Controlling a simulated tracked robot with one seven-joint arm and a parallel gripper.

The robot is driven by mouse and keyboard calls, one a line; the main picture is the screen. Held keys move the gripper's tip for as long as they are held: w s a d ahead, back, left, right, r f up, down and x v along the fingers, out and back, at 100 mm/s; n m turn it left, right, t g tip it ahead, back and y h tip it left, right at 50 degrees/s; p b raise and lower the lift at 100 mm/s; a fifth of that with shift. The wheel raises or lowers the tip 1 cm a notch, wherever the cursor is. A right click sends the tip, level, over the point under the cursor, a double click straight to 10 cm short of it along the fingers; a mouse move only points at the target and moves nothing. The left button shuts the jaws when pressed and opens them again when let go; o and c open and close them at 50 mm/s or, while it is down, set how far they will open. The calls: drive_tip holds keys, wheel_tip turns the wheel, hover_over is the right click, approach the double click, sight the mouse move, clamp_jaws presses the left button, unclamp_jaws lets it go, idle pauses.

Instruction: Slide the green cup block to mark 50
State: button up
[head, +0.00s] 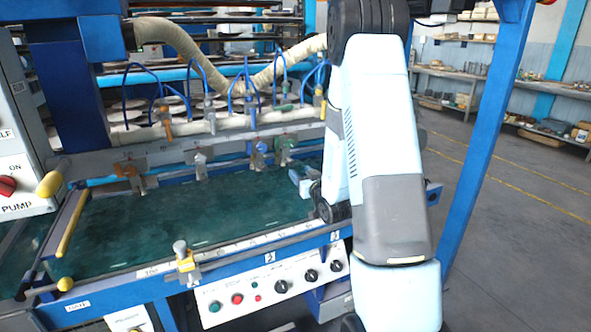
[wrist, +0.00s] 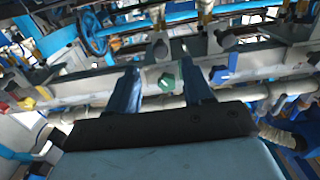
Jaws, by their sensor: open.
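The green cup block (head: 285,149) hangs on the long grey rail (head: 230,146), at the right end of the row of blocks in the head view. In the wrist view its green knob (wrist: 167,81) shows between my two fingers. My gripper (wrist: 161,74) is open, with one finger to each side of the green knob. I cannot tell whether either finger touches the block. In the head view my gripper (head: 304,181) is small and partly hidden by my arm, just below and right of the green block. I cannot read a mark 50 on the scale.
A blue block (head: 257,156) hangs close left of the green one. A grey block (head: 200,164) and an orange-brown block (head: 133,172) hang farther left. A green glassy bed (head: 180,218) lies below. Blue hoses and a control panel (head: 270,288) are near.

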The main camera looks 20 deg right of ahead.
drive_tip(key=shift+s+d, duration=0.15)
drive_tip(key=shift+s, duration=2.15)
drive_tip(key=s+a+r+g+h, duration=0.25)
drive_tip(key=s+r+g, duration=0.35)
drive_tip(key=r, duration=0.6)
drive_tip(key=s+a+r+g, duration=0.2)
drive_tip(key=s, duration=0.6)
drive_tip(key=s+a+r+g+y, duration=0.1)
drive_tip(key=s+a+r+g, duration=0.1)
drive_tip(key=s, duration=0.7)
drive_tip(key=s+a+r+g, duration=0.2)
drive_tip(key=s+a+r, duration=0.1)
drive_tip(key=s, duration=0.5)
drive_tip(key=shift+s+a+m, duration=0.2)
drive_tip(key=shift+a+m, duration=0.2)
